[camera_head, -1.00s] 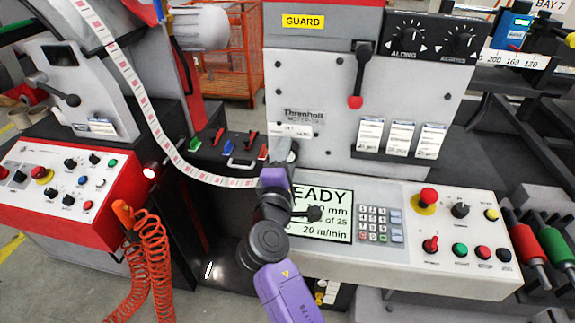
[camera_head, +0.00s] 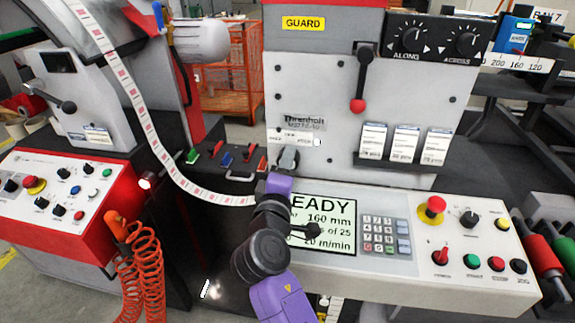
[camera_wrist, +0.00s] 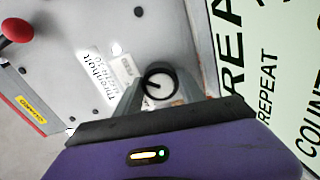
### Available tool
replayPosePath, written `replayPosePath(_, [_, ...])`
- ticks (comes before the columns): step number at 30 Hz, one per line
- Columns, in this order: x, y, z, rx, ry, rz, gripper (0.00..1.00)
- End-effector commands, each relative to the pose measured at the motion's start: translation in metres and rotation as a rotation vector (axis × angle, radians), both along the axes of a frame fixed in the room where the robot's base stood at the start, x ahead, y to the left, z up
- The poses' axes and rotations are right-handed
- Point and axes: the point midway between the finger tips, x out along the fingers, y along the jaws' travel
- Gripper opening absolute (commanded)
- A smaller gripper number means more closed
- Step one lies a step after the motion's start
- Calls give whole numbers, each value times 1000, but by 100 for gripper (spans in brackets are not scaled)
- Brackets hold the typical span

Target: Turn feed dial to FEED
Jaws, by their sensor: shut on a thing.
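The feed dial shows in the wrist view as a small round knob (camera_wrist: 158,83) with a dark rim, a pale face and a dark pointer mark. It is on the grey front panel (camera_head: 330,120), below a small white label (camera_wrist: 123,68) whose text I cannot read for sure. My gripper (camera_wrist: 158,92) is shut on the dial, with one grey finger on each side. In the head view my gripper (camera_head: 287,160) is at the panel's lower left, and its fingers hide the dial. Which position the pointer marks I cannot tell.
The READY display (camera_head: 325,222) and keypad (camera_head: 385,235) are close by at the right of my gripper. A red-knobbed lever (camera_head: 358,90) hangs above right. The label web (camera_head: 150,130) runs down at the left, near small coloured levers (camera_head: 226,158). An orange coiled hose (camera_head: 145,270) hangs lower left.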

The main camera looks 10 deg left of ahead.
Motion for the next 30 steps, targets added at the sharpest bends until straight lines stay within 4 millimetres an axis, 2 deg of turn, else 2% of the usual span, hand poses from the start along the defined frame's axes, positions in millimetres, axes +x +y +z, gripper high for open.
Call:
replayPosePath(2, [-1, 0, -3, 1, 5, 0, 6])
replayPosePath(3, [-1, 0, -3, 1, 5, 0, 52])
replayPosePath(6, [0, 0, -2, 1, 4, -1, 68])
replayPosePath(17, [-4, 0, -1, 1, 1, 1, 68])
replayPosePath(30, [-67, 3, -3, 1, 3, 1, 68])
